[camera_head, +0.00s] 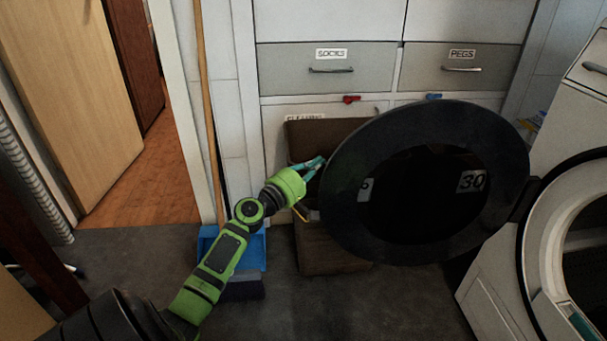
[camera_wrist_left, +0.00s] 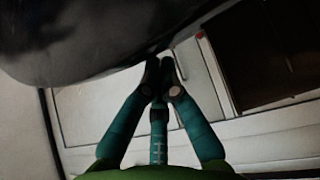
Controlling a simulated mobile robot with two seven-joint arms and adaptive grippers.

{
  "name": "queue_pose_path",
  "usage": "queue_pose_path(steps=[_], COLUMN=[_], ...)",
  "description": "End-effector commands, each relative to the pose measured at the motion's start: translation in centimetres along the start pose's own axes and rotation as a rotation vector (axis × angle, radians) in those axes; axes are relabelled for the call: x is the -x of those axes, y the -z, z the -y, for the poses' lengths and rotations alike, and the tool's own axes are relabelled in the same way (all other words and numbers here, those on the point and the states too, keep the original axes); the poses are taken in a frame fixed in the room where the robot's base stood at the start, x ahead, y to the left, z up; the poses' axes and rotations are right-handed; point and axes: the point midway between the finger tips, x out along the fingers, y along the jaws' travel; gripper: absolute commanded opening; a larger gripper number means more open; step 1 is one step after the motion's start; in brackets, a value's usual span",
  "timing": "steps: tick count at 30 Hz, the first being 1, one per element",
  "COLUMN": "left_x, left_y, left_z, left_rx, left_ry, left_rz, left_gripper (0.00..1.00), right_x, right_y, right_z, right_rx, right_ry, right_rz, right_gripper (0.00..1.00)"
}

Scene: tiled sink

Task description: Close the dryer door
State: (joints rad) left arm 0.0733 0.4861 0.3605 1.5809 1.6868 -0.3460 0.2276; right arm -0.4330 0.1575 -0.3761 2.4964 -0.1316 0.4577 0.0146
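The dryer door (camera_head: 345,190) is a round dark disc with a dark see-through middle. It stands wide open, swung out to the left of the white dryer (camera_head: 497,290), whose round opening shows at the right edge. My left gripper (camera_head: 316,168) is at the door's left rim, with its teal fingers pointing toward it. In the left wrist view the fingertips (camera_wrist_left: 163,75) meet with nothing seen between them, just below the dark curved door (camera_wrist_left: 80,45). I cannot tell whether they touch it. My right gripper is not in view.
Behind the door are a brown bin (camera_head: 330,260) and white cabinets with labelled grey drawers (camera_head: 325,72). A blue dustpan (camera_head: 250,250) and a broom handle (camera_head: 208,110) stand left of the bin. Grey floor (camera_head: 400,310) is clear below the door.

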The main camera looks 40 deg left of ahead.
Motion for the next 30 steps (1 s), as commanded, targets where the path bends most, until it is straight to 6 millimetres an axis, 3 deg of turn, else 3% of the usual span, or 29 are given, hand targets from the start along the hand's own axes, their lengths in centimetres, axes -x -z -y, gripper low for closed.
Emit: queue_pose_path(steps=[3, 9, 22, 30], left_x=[-1.5, -2.4, -2.4, -2.2], left_y=[0.0, 0.0, -0.2, -1.3], left_z=[0.0, 0.0, 0.0, -0.4], left_rx=[0.000, -0.002, -0.002, -0.004], left_ry=[-0.001, 0.000, 0.001, 0.004], left_rz=[0.000, 0.000, 0.000, -0.014], left_gripper=[0.00, 0.00, 0.00, 0.00], right_x=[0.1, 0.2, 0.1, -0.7], right_y=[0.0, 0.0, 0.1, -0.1], right_z=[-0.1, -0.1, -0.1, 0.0], right_rx=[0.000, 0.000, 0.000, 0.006], right_ry=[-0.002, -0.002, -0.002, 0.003], right_rz=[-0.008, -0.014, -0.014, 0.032], right_gripper=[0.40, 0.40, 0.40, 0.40])
